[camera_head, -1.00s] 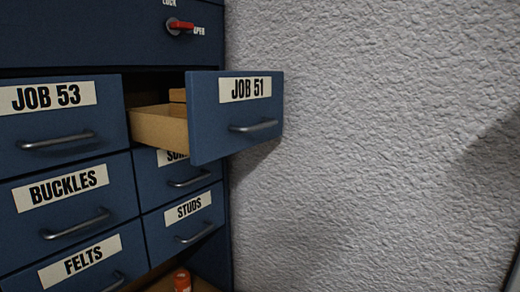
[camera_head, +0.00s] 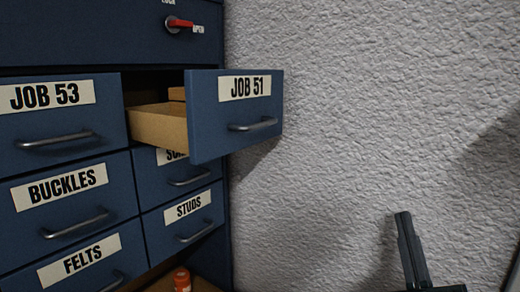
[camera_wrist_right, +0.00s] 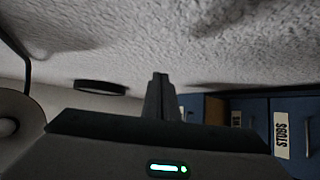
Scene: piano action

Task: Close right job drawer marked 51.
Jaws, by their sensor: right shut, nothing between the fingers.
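The drawer marked JOB 51 (camera_head: 236,115) is pulled well out of the blue cabinet in the head view. Its blue front has a grey bar handle (camera_head: 254,125), and its light wooden side (camera_head: 158,128) shows. My right gripper (camera_head: 403,216) is at the lower right of the head view, in front of the white wall, below and to the right of the drawer and apart from it. Its fingers are together and empty; they also show in the right wrist view (camera_wrist_right: 160,78). My left gripper is not in view.
Drawers marked JOB 53 (camera_head: 60,142), BUCKLES (camera_head: 65,200), FELTS (camera_head: 90,270) and STUDS (camera_head: 185,228) are closed. A red lever (camera_head: 180,24) sits above, by OPEN. An orange-capped item (camera_head: 182,279) stands at the bottom. The rough white wall (camera_head: 350,100) borders the cabinet's right side.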

